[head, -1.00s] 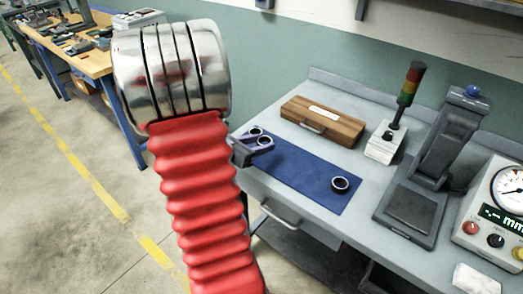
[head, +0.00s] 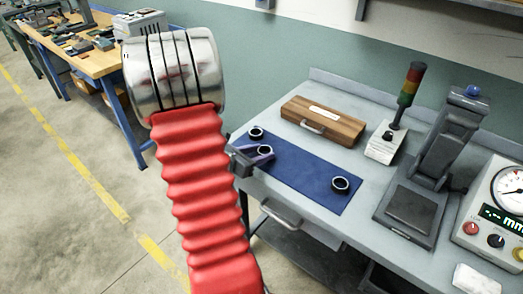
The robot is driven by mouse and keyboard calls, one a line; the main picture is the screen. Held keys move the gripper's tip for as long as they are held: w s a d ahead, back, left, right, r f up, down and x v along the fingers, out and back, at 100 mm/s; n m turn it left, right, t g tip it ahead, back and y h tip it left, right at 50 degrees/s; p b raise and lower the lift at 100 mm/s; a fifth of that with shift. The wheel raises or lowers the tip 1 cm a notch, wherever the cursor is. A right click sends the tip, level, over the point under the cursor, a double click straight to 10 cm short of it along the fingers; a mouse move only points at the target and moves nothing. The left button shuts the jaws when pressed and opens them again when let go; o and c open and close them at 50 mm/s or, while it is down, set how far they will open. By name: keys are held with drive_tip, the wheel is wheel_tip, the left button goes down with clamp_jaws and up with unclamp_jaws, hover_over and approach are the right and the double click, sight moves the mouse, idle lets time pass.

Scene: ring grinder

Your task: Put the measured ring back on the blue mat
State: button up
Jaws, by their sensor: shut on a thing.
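The blue mat (head: 300,175) lies flat on the grey bench. My gripper (head: 262,156) is at the mat's left end, partly hidden behind my red arm. It is shut on a dark ring (head: 265,150) with a bright inner edge. I cannot tell whether this ring touches the mat or is just above it. A second dark ring (head: 256,132) lies at the mat's far left corner, just behind the gripper. A third dark ring (head: 340,185) lies near the mat's right end.
A wooden case (head: 322,121) stands behind the mat. A signal light (head: 405,95) on a white base, a dark measuring stand (head: 430,165) and a dial gauge box (head: 495,215) stand to the right. The middle of the mat is clear.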

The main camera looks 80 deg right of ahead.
drive_tip(key=shift+f, duration=0.1)
drive_tip(key=o, duration=1.2)
drive_tip(key=shift+o, duration=0.2)
drive_tip(key=v, duration=1.2)
